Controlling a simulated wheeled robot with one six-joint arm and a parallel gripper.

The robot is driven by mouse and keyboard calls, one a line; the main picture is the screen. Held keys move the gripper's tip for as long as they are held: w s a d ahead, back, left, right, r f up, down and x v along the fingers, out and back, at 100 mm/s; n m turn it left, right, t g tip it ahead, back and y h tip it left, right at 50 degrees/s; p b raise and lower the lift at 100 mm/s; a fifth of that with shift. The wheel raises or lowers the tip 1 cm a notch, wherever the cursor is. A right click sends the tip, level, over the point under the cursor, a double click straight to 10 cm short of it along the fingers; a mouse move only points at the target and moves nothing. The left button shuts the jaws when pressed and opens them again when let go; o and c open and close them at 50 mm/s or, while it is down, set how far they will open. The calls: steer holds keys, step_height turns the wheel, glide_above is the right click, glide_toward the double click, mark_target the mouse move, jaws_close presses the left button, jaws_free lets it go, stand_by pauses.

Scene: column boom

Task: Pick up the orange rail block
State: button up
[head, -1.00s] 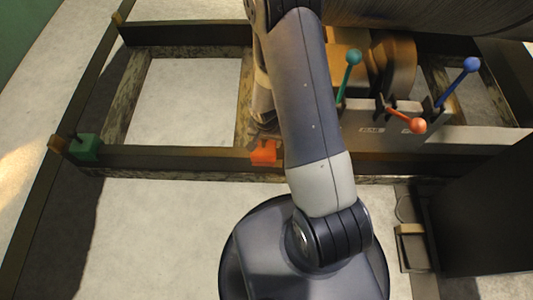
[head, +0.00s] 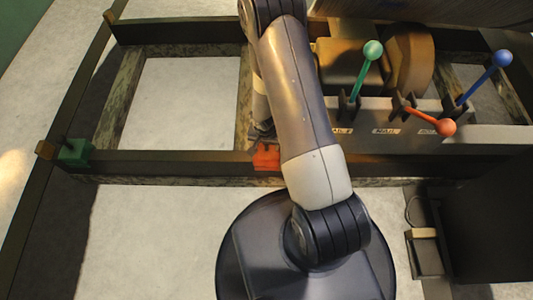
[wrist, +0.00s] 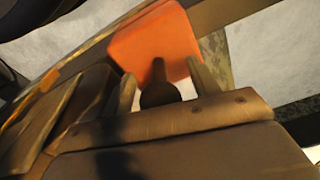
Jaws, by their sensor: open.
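The orange rail block (head: 267,160) sits on the dark front rail in the head view, just below the end of my arm. In the wrist view the orange block (wrist: 155,42) fills the top middle, and a dark upright peg (wrist: 158,85) stands before it. My gripper (wrist: 165,84) is open, with one finger on each side of the peg. Whether the fingers touch the peg or block cannot be told. In the head view my gripper (head: 262,132) is small, dark and partly hidden by my arm.
A green block (head: 75,151) with a dark peg sits at the rail's left corner. Green (head: 373,50), orange-red (head: 445,127) and blue (head: 502,58) ball-topped levers rise from a grey panel (head: 385,125) on the right. A dark box (head: 490,225) stands at the lower right.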

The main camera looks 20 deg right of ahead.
steer(key=shift+c, duration=0.3)
jaws_close()
stand_by(0.3)
steer(key=shift+r, duration=0.1)
stand_by(0.6)
